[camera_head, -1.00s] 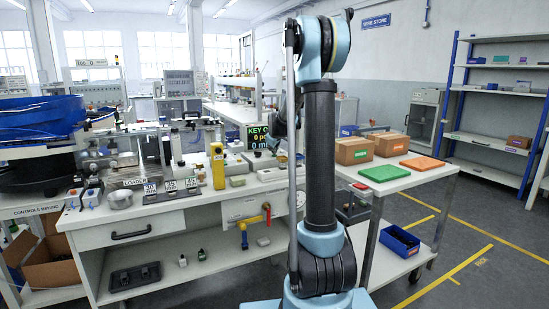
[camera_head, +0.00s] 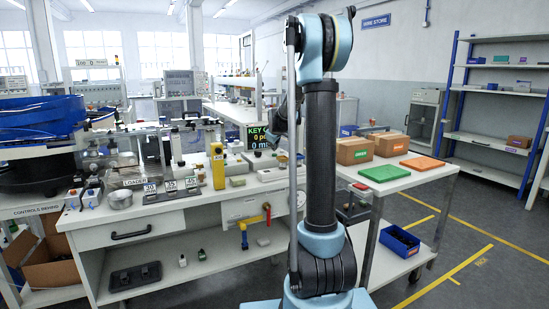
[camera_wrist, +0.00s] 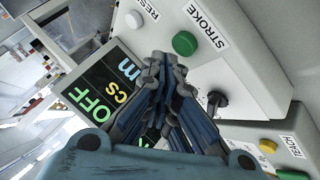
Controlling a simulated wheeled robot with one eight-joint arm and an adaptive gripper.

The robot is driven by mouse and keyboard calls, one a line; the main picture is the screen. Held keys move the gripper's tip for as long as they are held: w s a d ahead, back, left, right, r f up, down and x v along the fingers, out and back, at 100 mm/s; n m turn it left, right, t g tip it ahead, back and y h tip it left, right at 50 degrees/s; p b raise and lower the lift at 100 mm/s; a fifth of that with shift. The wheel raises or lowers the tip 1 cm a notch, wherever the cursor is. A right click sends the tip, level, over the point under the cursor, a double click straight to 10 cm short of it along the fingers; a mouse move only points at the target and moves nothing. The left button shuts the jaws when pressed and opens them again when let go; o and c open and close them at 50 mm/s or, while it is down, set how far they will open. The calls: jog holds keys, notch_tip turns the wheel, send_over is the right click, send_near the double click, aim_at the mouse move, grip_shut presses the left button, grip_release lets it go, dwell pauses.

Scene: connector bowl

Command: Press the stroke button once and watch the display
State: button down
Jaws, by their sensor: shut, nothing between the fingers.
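The green stroke button (camera_wrist: 184,43) sits beside the "STROKE" label on a pale control box (camera_wrist: 255,70). The display (camera_wrist: 105,88) is on the box's dark panel and shows "OFF" and other letters, partly hidden by my fingers. In the head view the same display (camera_head: 259,136) reads "KEY O…", "0 pc" and "0 m", cut off by my arm. My gripper (camera_wrist: 162,62) is shut and empty. In the wrist view its fingertips appear just below and left of the green button; no contact shows, and the gap cannot be judged.
A white button (camera_wrist: 134,20) beside "RESET" is near the green one. A black key switch (camera_wrist: 215,100) stands out from the same face. A yellow button (camera_wrist: 268,146) is near "TEACH". Behind my arm, cardboard boxes (camera_head: 353,151) stand on the side table.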

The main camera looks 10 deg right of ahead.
jog(key=shift+r, duration=2.55)
jog(key=s, duration=0.4)
jog(key=s+m+g, duration=0.1)
jog(key=s, duration=0.4)
jog(key=s+m, duration=0.1)
jog(key=s, duration=0.3)
jog(key=shift+s+d+f+g, duration=0.2)
jog(key=shift+f+g, duration=0.1)
jog(key=shift+f, duration=0.1)
jog(key=s+f+m+g, duration=0.1)
jog(key=s+f, duration=0.5)
jog(key=s, duration=0.8)
jog(key=s+f+m+g, duration=0.2)
jog(key=s+f, duration=0.4)
jog(key=s, duration=0.8)
jog(key=s+f+m+g, duration=0.2)
jog(key=s+f, duration=0.5)
jog(key=s, duration=0.8)
jog(key=shift+d+m, duration=0.35)
jog(key=shift+m, duration=0.55)
